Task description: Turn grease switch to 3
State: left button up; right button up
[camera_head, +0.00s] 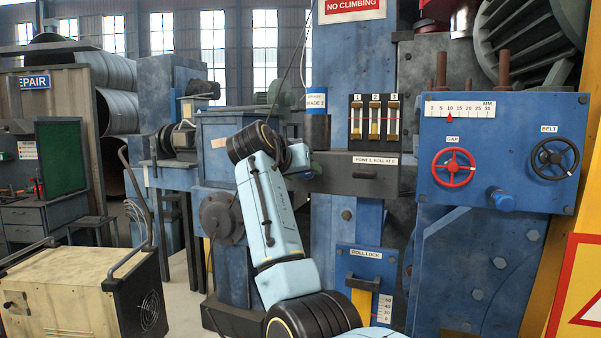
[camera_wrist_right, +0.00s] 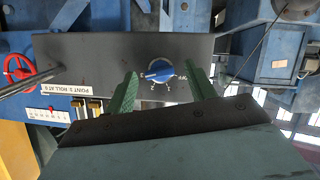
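I cannot tell whether the fingertips reach the knob. My left gripper is not in view.
Above the box stand three gauges (camera_head: 375,118) numbered 1 to 3 and a can labelled GRADE 2 (camera_head: 316,101). To the right are a red handwheel (camera_head: 453,167) and a black one (camera_head: 555,158). A roll lock panel (camera_head: 365,262) is below. A cream cabinet (camera_head: 75,290) stands left.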

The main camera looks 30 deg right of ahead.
jog(key=b+v, duration=0.3)
jog(key=v, duration=1)
jog(key=shift+a, duration=0.2)
